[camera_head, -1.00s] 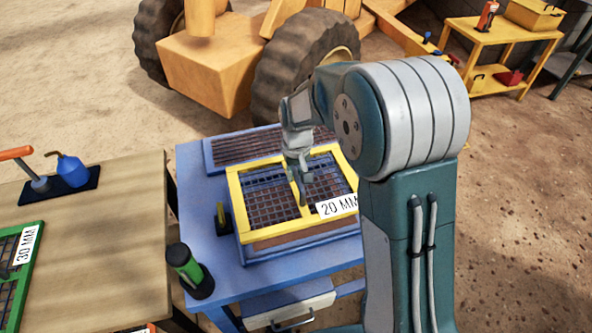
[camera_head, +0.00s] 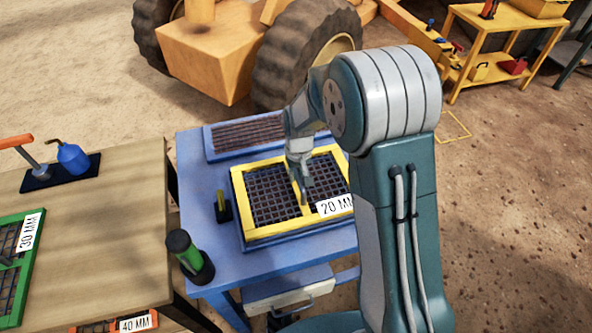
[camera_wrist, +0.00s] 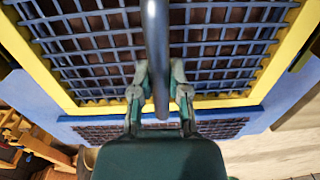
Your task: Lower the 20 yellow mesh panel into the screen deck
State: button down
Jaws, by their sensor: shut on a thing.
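The 20 mm mesh panel has a yellow frame (camera_head: 240,205), a dark grid and a white "20 MM" label. It lies low and roughly level within the blue screen deck (camera_head: 300,233); whether it is fully seated I cannot tell. My gripper (camera_head: 304,192) is over the panel's middle bar, shut on the panel. In the wrist view, my gripper's fingers (camera_wrist: 160,95) stand either side of a dark bar, with the yellow frame (camera_wrist: 262,85) around the mesh. My arm hides the panel's right edge.
The deck stands on a blue table (camera_head: 190,150), with a blue-framed dark screen (camera_head: 245,135) behind it. A green and black cylinder (camera_head: 187,252) stands front left. A wooden table (camera_head: 110,225) at left holds a green 30 mm panel (camera_head: 38,262) and a blue oil can (camera_head: 74,158).

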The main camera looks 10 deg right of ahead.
jog(key=shift+f, duration=1.25)
jog(key=c, duration=0.5)
grip_release()
jog(key=shift+c, duration=0.2)
